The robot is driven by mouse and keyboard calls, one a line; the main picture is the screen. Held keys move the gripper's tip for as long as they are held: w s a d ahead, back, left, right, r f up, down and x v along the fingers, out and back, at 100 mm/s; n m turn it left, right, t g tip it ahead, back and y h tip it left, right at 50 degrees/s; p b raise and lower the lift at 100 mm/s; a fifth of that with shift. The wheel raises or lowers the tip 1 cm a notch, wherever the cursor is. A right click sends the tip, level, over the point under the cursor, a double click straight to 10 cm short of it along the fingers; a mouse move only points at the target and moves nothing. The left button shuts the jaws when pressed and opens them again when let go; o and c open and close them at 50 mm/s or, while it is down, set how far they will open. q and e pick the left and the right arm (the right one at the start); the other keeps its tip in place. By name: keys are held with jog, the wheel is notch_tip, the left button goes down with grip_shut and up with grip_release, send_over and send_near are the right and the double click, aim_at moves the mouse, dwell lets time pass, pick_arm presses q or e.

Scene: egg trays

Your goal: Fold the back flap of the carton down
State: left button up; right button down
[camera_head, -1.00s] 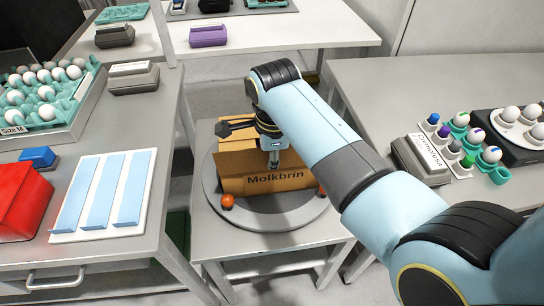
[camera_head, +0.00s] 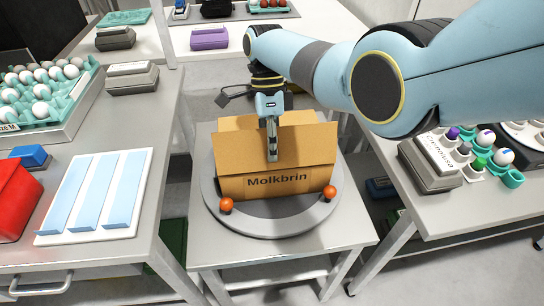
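The brown cardboard carton (camera_head: 235,186), marked "Molkbrin" on its front, stands on a round grey turntable (camera_head: 290,222) in the middle. A wide cardboard panel (camera_head: 312,146) stands above its front wall. Further cardboard shows behind at the top left (camera_head: 238,122) and top right (camera_head: 299,117), partly hidden by my gripper; I cannot tell which piece is the back flap. My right gripper (camera_head: 272,156) points down in front of the upper panel, its fingers close together with nothing seen between them. I cannot tell if it touches the cardboard. My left gripper is out of view.
Two orange balls (camera_head: 226,204) (camera_head: 330,192) sit at the turntable's front rim. The left table holds an egg tray (camera_head: 62,135), a white board with blue strips (camera_head: 60,238) and a red box (camera_head: 14,200). The right table holds a grey labelled block (camera_head: 430,168) and egg cups.

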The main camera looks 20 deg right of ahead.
jog(key=shift+w, duration=0.1)
dwell(0.4)
jog(key=c, duration=1.5)
grip_release()
jog(key=shift+c, duration=0.2)
jog(key=v, duration=1.2)
jog(key=shift+w, duration=0.15)
jog(key=shift+d+f, duration=0.1)
